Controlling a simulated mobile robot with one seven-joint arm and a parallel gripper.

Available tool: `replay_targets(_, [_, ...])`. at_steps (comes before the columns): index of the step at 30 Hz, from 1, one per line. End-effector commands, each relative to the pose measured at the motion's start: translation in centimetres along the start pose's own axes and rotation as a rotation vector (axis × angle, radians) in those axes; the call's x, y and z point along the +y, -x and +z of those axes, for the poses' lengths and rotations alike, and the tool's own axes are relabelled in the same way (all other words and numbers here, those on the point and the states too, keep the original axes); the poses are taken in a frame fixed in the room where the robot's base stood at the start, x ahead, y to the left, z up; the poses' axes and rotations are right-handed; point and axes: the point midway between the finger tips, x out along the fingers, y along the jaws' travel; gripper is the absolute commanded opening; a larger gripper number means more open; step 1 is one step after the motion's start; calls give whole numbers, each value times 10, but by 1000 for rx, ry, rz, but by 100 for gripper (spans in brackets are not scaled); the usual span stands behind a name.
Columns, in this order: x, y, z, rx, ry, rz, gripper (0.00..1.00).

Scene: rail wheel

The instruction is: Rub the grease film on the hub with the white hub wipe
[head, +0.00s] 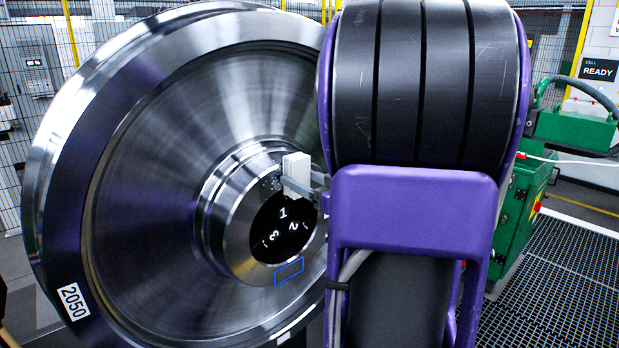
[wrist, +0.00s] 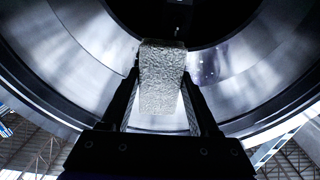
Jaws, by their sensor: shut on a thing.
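The white hub wipe (head: 296,174) is a pale block at the upper part of the hub (head: 232,215), by the rim of the dark bore. My gripper (head: 315,190) is shut on it; its grey fingers come in from the right. In the wrist view, the wipe (wrist: 162,75) is textured and sits between the two dark fingers of my gripper (wrist: 161,92), its far end at the hub face. I cannot tell for sure whether it touches. A dark speckled patch (head: 269,184) just left of the wipe looks like the grease film, partly hidden by the wipe.
The bore (head: 280,228) shows white numbers. A blue outlined rectangle (head: 289,271) is on the lower hub face. A green machine (head: 520,215) stands right, beside floor grating (head: 570,290).

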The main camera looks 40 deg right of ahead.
Motion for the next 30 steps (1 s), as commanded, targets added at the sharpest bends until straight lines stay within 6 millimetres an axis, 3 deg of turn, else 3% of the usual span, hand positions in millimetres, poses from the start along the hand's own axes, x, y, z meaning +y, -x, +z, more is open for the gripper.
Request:
replay_targets(4, [-12,0,0,1,1,-2,17])
replay_targets(11, [-15,-2,1,0,1,-1,17])
replay_targets(30, [26,-6,-1,1,2,1,17])
